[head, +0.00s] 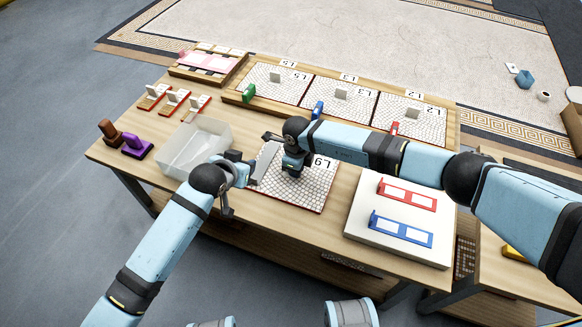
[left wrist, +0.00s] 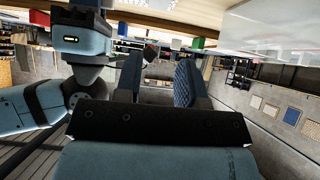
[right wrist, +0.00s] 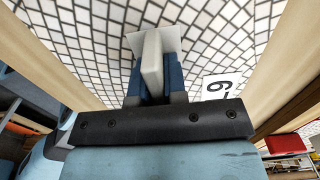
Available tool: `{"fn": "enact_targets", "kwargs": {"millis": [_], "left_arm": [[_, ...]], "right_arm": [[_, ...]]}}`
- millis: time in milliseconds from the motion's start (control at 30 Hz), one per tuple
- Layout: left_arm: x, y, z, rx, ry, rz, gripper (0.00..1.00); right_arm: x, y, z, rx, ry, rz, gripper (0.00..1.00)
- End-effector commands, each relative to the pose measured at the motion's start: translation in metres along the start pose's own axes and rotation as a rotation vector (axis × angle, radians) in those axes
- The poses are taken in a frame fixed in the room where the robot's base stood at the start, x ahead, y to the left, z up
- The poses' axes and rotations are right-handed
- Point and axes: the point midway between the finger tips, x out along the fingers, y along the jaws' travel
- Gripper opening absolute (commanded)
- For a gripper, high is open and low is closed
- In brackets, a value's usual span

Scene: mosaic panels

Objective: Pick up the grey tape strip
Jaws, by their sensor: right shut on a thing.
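A pale grey strip (head: 265,160) shows in the head view at the left edge of the mosaic panel marked 6 (head: 318,200). I cannot tell whether it lies flat or stands. My left gripper (head: 254,173) is beside it, its fingers apart; the left wrist view shows a gap between them (left wrist: 158,85). Whether they touch the strip is unclear. My right gripper (head: 292,174) is low over the panel. In the right wrist view its blue fingers (right wrist: 155,82) are shut on an upright grey block (right wrist: 152,55), which stands over a white square (right wrist: 172,38) on the tiles.
A translucent bin (head: 226,131) stands left of the panel. A white board (head: 360,226) with red and blue frames lies to the right. Mosaic panels with grey blocks line the back (head: 338,108).

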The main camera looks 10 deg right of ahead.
Motion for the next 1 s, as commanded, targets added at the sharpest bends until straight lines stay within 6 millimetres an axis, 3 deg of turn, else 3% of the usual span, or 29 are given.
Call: {"fn": "enact_targets", "kwargs": {"millis": [167,333,500,700,1000], "left_arm": [[0.009,-0.004,-0.004,-0.173,-0.088,-0.023,0.36],[0.022,-0.007,-0.008,-0.54,-0.277,-0.111,0.36],[0.025,-0.006,-0.016,-0.931,-0.466,-0.278,0.36],[0.017,0.001,-0.027,-1.268,-0.614,-0.51,0.36],[0.013,0.006,-0.028,-1.448,-0.678,-0.684,0.36]], "right_arm": [[0.0,0.0,0.0,0.0,0.0,0.0,0.0],[0.0,0.0,0.0,0.0,0.0,0.0,0.0],[0.0,0.0,0.0,0.0,0.0,0.0,0.0],[0.0,0.0,0.0,0.0,0.0,0.0,0.0],[0.0,0.0,0.0,0.0,0.0,0.0,0.0]]}}
